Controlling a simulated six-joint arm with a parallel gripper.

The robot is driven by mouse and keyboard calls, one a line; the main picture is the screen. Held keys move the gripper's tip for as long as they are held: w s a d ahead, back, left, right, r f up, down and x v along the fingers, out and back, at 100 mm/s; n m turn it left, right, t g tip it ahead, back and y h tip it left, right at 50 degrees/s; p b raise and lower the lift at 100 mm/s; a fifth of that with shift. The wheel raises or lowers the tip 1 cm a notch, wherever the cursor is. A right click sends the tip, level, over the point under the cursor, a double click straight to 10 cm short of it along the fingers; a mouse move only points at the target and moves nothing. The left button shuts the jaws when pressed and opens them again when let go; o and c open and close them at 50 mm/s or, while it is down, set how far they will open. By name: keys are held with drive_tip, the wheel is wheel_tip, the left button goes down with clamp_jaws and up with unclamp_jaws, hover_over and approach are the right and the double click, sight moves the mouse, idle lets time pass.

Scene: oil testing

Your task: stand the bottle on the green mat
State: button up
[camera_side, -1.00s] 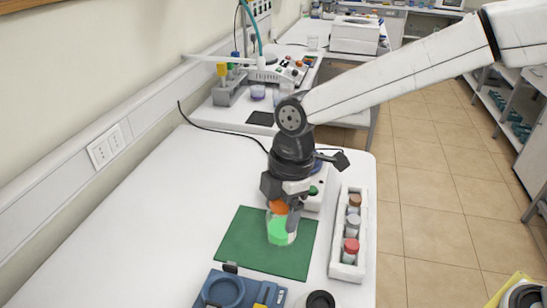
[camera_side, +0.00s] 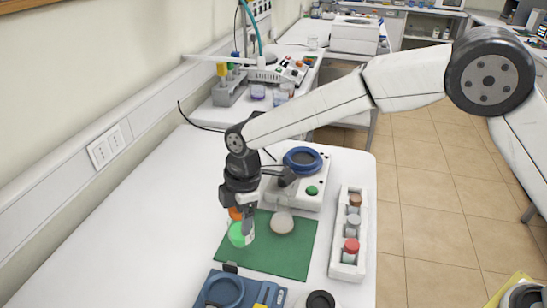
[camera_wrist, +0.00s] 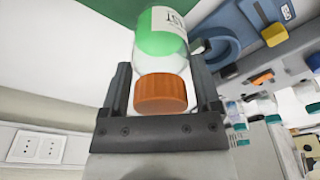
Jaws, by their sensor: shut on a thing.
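The bottle (camera_side: 240,236) has an orange cap and bright green contents. It looks roughly upright at the left edge of the green mat (camera_side: 275,262). My gripper (camera_side: 245,212) is shut on its upper part from above. In the wrist view, the bottle (camera_wrist: 163,40) sits between my two fingers (camera_wrist: 162,95), with its orange cap nearest the camera and a white label on its side. I cannot tell whether its base touches the surface or hangs just above it.
A round clear flask (camera_side: 282,222) with pale contents stands on the mat's back part. Behind it is a white device with a blue ring (camera_side: 303,160). A white rack (camera_side: 348,235) of capped vials is at right. A blue device (camera_side: 240,291) lies in front. The table's left side is clear.

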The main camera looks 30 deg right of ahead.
sight(237, 227)
drive_tip(key=shift+w+a+f, duration=0.1)
drive_tip(key=shift+w+f, duration=0.05)
drive_tip(key=shift+w, duration=0.05)
drive_tip(key=shift+w+f, duration=0.15)
drive_tip(key=shift+f, duration=0.05)
drive_tip(key=shift+a+f, duration=0.1)
drive_tip(key=shift+f, duration=1.55)
drive_tip(key=shift+f, duration=0.1)
drive_tip(key=o, duration=1.2)
drive_tip(key=r, duration=0.4)
drive_tip(key=d+r, duration=0.1)
drive_tip(key=r, duration=0.7)
drive_tip(key=shift+d, duration=0.4)
